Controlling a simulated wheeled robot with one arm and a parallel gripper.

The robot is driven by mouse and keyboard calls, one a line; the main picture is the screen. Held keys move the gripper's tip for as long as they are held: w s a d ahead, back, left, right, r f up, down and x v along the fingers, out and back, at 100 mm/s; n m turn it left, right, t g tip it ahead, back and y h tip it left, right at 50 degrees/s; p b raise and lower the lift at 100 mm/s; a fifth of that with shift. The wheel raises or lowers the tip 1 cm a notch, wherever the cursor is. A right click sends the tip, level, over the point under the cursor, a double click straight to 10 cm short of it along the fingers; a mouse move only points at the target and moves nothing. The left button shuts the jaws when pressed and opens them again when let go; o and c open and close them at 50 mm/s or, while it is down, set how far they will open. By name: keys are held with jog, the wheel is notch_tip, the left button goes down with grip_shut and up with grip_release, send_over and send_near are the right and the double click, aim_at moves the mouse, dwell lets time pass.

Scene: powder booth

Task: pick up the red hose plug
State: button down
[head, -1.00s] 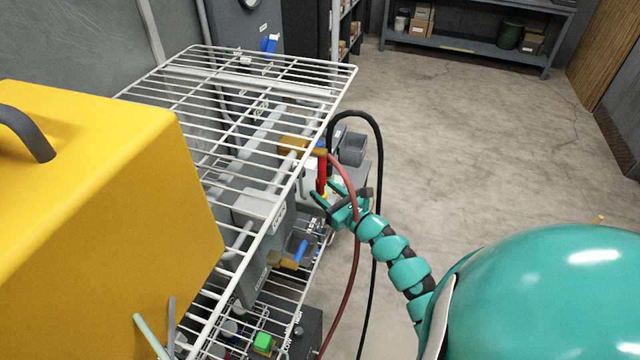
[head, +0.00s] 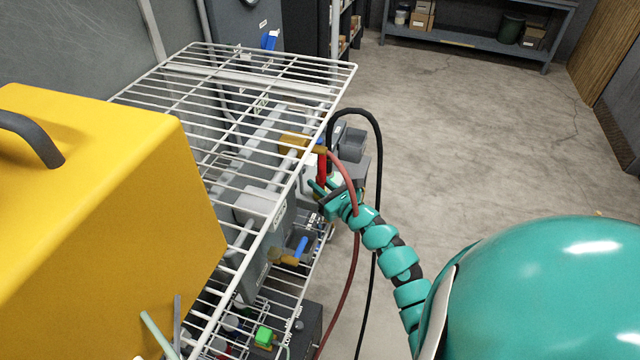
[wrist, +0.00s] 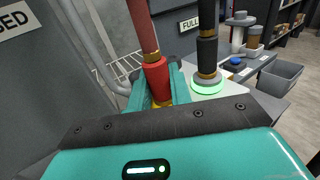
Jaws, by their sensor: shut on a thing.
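The red hose plug (wrist: 157,82) is a red collar on the end of a dull red hose, with a yellow-brass part showing below it. My gripper (wrist: 158,92) has its teal fingers on either side of the plug and is shut on it. In the head view the red plug (head: 322,168) stands upright just beyond the shelf's right edge, with my gripper (head: 321,187) at its lower part. The plug's lower end is mostly hidden by my gripper, so I cannot tell whether it is seated in anything.
A black hose plug (wrist: 207,55) stands close to the right, above a glowing green ring (wrist: 208,86). A white wire shelf (head: 250,72) and a yellow case (head: 110,220) lie left. A grey bin (head: 353,145) is behind. The floor at right is clear.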

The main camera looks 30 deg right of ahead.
jog(key=shift+r, duration=0.2)
jog(key=shift+r, duration=1.65)
jog(key=b+v, duration=0.6)
jog(key=v, duration=1.2)
jog(key=shift+b, duration=0.4)
jog(key=shift+f, duration=0.1)
